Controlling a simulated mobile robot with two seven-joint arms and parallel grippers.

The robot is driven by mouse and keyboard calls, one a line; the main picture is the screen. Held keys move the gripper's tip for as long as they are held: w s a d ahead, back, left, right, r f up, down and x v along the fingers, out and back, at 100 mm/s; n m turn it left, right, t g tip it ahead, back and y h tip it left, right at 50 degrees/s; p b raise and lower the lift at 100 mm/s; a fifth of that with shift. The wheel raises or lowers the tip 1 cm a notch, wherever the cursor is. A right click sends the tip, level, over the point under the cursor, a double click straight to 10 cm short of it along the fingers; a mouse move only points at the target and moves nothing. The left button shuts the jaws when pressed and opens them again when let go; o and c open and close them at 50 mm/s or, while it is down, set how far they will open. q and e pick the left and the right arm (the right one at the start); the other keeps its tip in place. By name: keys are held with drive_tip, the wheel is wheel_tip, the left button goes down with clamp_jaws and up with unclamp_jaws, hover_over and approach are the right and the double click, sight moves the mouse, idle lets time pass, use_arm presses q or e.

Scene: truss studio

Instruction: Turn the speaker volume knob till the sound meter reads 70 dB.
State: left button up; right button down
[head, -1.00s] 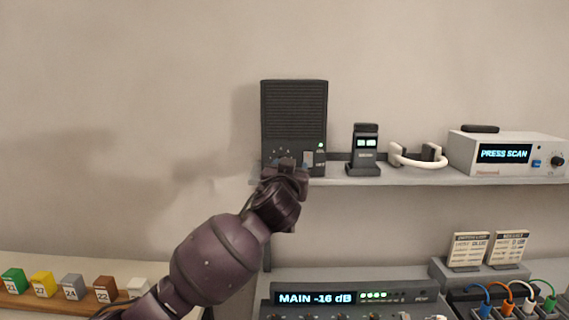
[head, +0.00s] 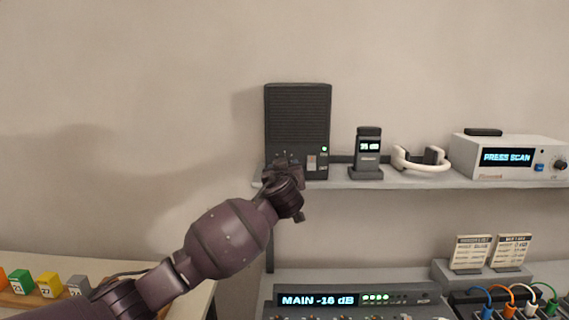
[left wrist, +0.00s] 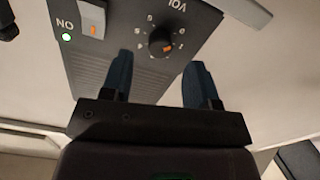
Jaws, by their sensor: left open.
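The dark speaker (head: 297,115) stands upright on the wall shelf with a green light lit. Its black volume knob (left wrist: 161,42), with an orange pointer mark, shows in the left wrist view with a ring of numbers and "VOL". My left gripper (head: 284,172) is at the speaker's lower front and hides the knob in the head view. Its two blue fingers (left wrist: 160,62) are open, one on each side of the knob; I cannot tell whether they touch it. The sound meter (head: 368,150) stands right of the speaker; its small lit reading is too blurred to read surely.
A white headset (head: 420,160) and a box reading "PRESS SCAN" (head: 508,157) share the shelf (head: 400,180). Below is a mixer reading "MAIN -16 dB" (head: 317,300). In the wrist view, an "ON" switch (left wrist: 92,20) sits beside the knob.

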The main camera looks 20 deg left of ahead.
use_arm(q)
drive_tip(key=shift+p+x, duration=0.4)
drive_tip(key=shift+x, duration=1.45)
drive_tip(key=shift+c, duration=0.3)
drive_tip(key=c, duration=0.9)
drive_tip(key=shift+f+b, duration=0.1)
drive_tip(key=shift+b, duration=0.3)
